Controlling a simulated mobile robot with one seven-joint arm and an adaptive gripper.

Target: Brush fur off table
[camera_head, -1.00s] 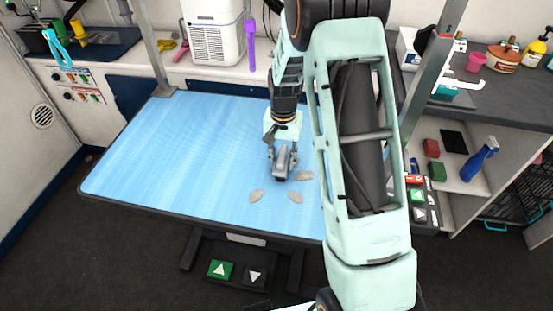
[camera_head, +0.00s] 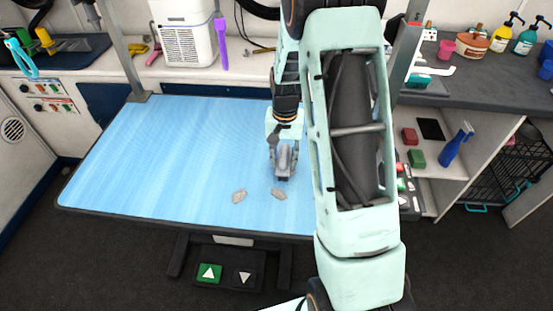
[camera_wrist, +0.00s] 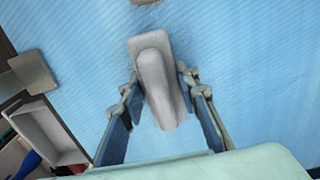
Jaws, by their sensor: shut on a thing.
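The grooming table (camera_head: 140,150) has a light blue ribbed top with a dark rim. My gripper (camera_head: 283,150) is over its right part, pointing down, shut on a grey brush (camera_head: 284,163). The wrist view shows the brush (camera_wrist: 158,85) between the two fingers (camera_wrist: 160,95), its broad head on or close to the tabletop; I cannot tell if it touches. Two grey-beige fur clumps, a left one (camera_head: 239,196) and a right one (camera_head: 278,194), lie on the table in front of the brush. A sliver of a clump (camera_wrist: 145,2) shows at the wrist view's top edge.
Green (camera_head: 209,273) and dark (camera_head: 245,278) arrow pedals sit below the table's front. A post (camera_head: 125,50) rises at its back-left corner. The right counter (camera_head: 470,80) holds bottles, with shelves below. My arm hides the table's right end. The table's left half is clear.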

